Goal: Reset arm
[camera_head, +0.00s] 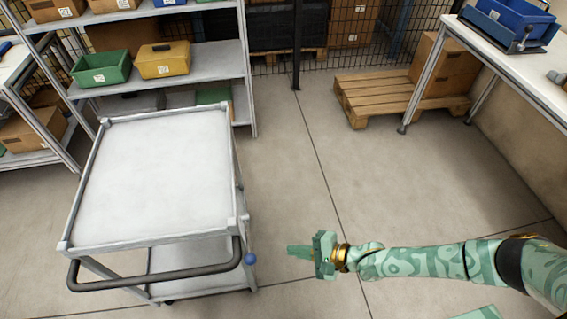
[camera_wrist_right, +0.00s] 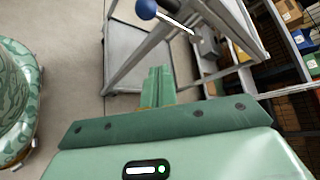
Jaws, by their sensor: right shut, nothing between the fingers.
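My right arm comes in from the right in the head view, patterned in green, with its gripper (camera_head: 300,251) over the open floor just right of the cart. The right gripper is shut with nothing between its fingers. In the right wrist view its closed fingers (camera_wrist_right: 158,86) point toward the cart's frame. The gripper is apart from the cart. My left gripper does not show in either view.
A wooden pallet (camera_head: 365,97) and a workbench (camera_head: 510,65) stand at right. The middle floor is clear.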

